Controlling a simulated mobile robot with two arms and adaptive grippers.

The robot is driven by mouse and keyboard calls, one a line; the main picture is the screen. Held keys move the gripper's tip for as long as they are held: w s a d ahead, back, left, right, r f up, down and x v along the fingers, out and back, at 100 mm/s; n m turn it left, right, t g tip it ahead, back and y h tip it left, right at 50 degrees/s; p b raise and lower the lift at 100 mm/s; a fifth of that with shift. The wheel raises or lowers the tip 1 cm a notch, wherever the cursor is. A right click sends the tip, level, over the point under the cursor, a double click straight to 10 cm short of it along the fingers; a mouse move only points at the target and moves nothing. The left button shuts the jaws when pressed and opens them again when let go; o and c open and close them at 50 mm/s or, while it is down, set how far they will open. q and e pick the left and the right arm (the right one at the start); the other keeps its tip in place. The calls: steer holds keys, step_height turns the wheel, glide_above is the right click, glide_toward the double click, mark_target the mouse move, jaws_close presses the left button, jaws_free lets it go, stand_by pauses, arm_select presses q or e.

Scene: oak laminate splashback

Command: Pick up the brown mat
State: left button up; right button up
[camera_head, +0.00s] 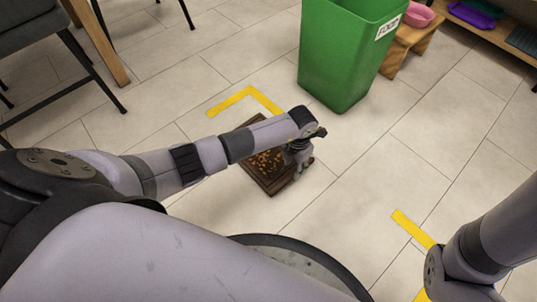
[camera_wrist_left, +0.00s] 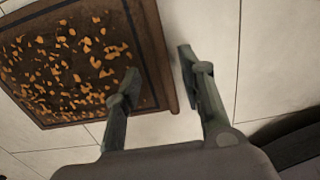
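The brown mat (camera_head: 264,168) lies on the tiled floor in the middle of the head view, partly hidden by my left arm. It has a dark border and orange-brown flecks. My left gripper (camera_head: 299,166) points down at the mat's right edge. In the left wrist view the mat (camera_wrist_left: 65,75) fills the upper left. My left gripper (camera_wrist_left: 158,70) is open there, one finger over the mat and the other past its edge, above bare tile. Nothing is held between the fingers. My right arm enters the head view at the lower right, but its gripper is out of view.
A green bin (camera_head: 342,55) stands just behind the mat. Yellow floor tape (camera_head: 240,98) runs between them, with more tape (camera_head: 412,228) at the right. A wooden stool (camera_head: 408,45) with a pink bowl (camera_head: 418,14) is beyond. A dark chair (camera_head: 50,50) is upper left. Floor right of the mat is clear.

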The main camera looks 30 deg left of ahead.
mark_target(293, 174)
arm_select(q)
step_height(293, 174, down, 5)
steer(key=b, duration=0.3)
steer(key=shift+s+d+r+b, duration=0.1)
steer(key=shift+s+r+b, duration=0.05)
steer(key=shift+b, duration=0.2)
steer(key=shift+r, duration=0.1)
jaws_close()
